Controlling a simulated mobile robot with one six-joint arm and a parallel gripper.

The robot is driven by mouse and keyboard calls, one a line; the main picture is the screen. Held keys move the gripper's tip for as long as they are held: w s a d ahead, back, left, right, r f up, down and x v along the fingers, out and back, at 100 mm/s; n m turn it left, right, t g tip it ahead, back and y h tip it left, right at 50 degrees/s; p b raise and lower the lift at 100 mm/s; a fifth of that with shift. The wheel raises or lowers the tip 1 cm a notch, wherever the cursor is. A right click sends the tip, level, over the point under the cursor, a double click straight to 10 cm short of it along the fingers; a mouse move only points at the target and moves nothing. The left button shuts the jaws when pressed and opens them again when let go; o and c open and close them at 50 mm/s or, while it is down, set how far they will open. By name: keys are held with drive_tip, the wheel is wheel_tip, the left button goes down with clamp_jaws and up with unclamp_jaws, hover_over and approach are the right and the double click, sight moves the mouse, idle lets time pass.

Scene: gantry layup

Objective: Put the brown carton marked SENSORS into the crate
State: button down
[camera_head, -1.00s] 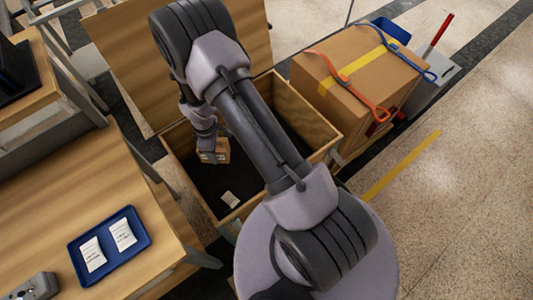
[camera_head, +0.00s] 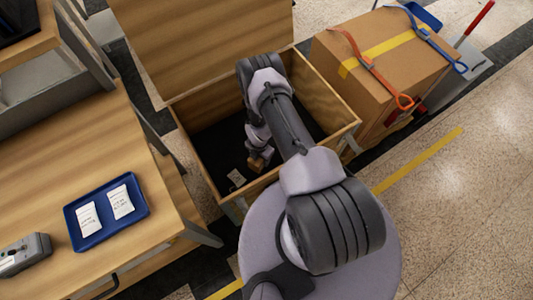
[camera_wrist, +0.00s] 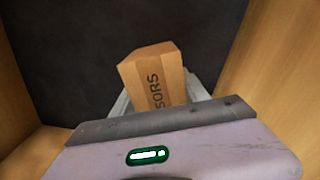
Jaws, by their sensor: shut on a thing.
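The brown carton (camera_wrist: 153,78) shows in the wrist view with the letters "SORS" visible on its side. My gripper (camera_wrist: 165,97) is shut on it, with the grey fingers partly hidden behind the carton and my wrist housing. In the head view only a small part of the carton (camera_head: 259,162) shows below my arm. The wooden crate (camera_head: 342,117) stands open with its lid raised, and my gripper with the carton is inside its walls, over the dark floor. I cannot tell whether the carton touches the floor.
A large strapped cardboard box (camera_head: 345,52) stands right of the crate. A blue tray (camera_head: 106,212) with two white cards and a grey device (camera_head: 25,254) are on the wooden bench (camera_head: 50,160) at left.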

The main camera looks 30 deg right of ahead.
drive_tip(key=d, duration=0.1)
drive_tip(key=w+d+b, duration=0.1)
drive_tip(key=d, duration=0.1)
drive_tip(key=w+d+f, duration=0.1)
drive_tip(key=shift+d+b, duration=0.3)
drive_tip(key=shift+d, duration=0.05)
wheel_tip(320, 180, down, 3)
drive_tip(key=shift+w+f+b, duration=0.1)
drive_tip(key=shift+f+b, duration=0.05)
drive_tip(key=shift+b, duration=0.95)
drive_tip(key=shift+r, duration=0.2)
drive_tip(key=shift+f, duration=0.15)
drive_tip(key=c, duration=0.6)
unclamp_jaws()
